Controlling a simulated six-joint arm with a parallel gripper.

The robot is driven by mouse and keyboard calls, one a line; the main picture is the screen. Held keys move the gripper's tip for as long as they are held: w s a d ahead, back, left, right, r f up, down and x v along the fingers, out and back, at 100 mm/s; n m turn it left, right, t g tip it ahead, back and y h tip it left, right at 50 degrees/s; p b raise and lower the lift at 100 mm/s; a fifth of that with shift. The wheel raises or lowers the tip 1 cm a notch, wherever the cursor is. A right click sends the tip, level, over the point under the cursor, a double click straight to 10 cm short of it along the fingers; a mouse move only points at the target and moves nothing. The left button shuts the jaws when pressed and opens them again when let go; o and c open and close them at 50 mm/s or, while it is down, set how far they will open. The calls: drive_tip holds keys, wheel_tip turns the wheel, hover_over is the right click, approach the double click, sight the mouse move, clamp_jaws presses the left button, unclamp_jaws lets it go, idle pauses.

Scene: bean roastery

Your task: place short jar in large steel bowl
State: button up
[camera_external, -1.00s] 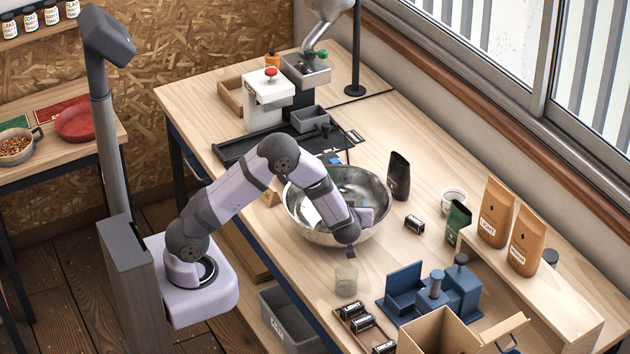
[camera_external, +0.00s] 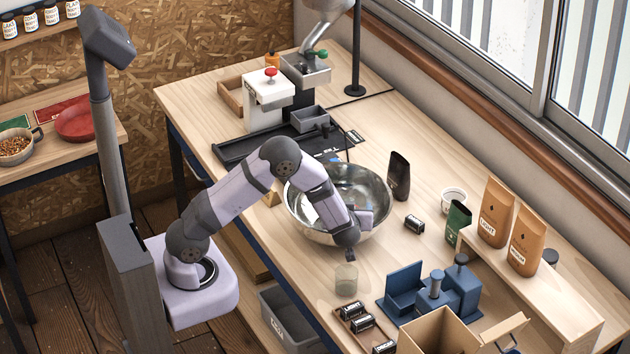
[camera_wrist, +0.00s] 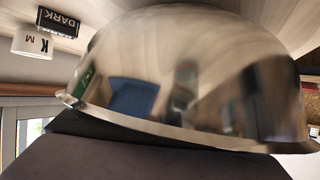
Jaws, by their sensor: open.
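The large steel bowl (camera_external: 300,214) stands on the wooden bench behind and partly under my forearm. Its shiny curved side (camera_wrist: 190,75) fills most of the wrist view. A short clear jar (camera_external: 346,279) stands on the bench just in front of the bowl. My gripper (camera_external: 350,259) is open and points down close above the jar, beside the bowl's front rim. I cannot tell whether the fingers reach around the jar. The fingers and jar cannot be made out in the wrist view.
A dark-labelled can (camera_external: 414,224) lies right of the bowl; it also shows in the wrist view (camera_wrist: 58,22). A tray of cans (camera_external: 361,322), a blue stand (camera_external: 403,288) and an open cardboard box (camera_external: 437,333) are at front right. A dark bag (camera_external: 399,177) stands behind.

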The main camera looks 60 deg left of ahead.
drive_tip(key=shift+r, duration=0.65)
drive_tip(key=b+v, duration=0.1)
drive_tip(key=v, duration=1.1)
